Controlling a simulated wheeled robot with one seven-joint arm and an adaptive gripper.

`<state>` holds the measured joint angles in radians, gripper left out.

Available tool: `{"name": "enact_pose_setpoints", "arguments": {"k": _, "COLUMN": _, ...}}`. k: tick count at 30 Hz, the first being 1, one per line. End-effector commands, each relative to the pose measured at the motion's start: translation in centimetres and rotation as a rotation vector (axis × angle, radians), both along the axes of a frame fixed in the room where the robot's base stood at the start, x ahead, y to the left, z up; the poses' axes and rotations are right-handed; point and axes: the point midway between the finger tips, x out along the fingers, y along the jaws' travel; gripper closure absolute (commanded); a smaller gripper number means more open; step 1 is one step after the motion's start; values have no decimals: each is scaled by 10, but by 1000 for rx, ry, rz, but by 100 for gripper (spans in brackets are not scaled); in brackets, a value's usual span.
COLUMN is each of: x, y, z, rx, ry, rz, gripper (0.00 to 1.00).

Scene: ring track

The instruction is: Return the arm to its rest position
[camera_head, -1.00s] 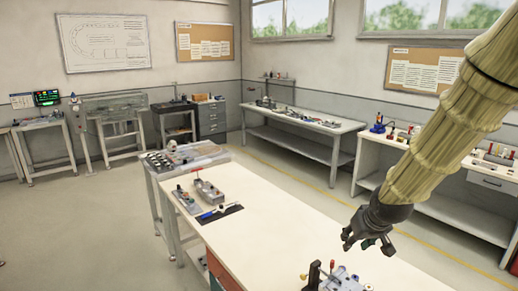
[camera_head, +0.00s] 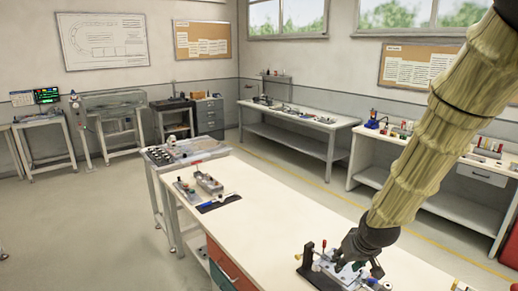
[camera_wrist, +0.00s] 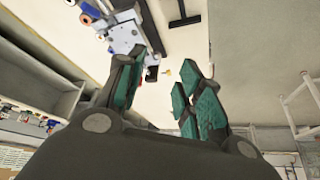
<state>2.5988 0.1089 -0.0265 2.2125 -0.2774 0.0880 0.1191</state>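My gripper (camera_head: 357,265) hangs low at the end of my tan-sleeved arm, over the near part of the white workbench (camera_head: 265,215). In the wrist view my gripper (camera_wrist: 162,72) has its teal finger pads apart, with nothing held between them. A grey metal fixture (camera_head: 325,268) with a dark upright post stands on the bench by the gripper, partly hidden by it. The fixture also shows beyond the left finger in the wrist view (camera_wrist: 124,32). I cannot tell whether the gripper touches it.
Small trays with parts (camera_head: 207,183) and a dark mat (camera_head: 220,203) lie at the bench's far end. A side bench with tools (camera_head: 300,118) stands along the back wall, and another (camera_head: 440,210) on the right. The middle of the workbench and the floor at left are clear.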

Motion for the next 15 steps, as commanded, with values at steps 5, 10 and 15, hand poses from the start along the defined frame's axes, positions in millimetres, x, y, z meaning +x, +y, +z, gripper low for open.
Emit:
{"name": "enact_pose_setpoints", "arguments": {"k": 5, "x": -19, "y": 4, "z": -53, "rx": 9, "ry": 45, "rz": -7, "gripper": 64}}
{"name": "enact_pose_setpoints", "arguments": {"k": 10, "x": -50, "y": 10, "z": -122, "rx": 20, "ry": 102, "rz": -18, "gripper": 64}}
{"name": "enact_pose_setpoints", "arguments": {"k": 15, "x": -90, "y": 15, "z": -189, "rx": 26, "ry": 162, "rz": -30, "gripper": 64}}
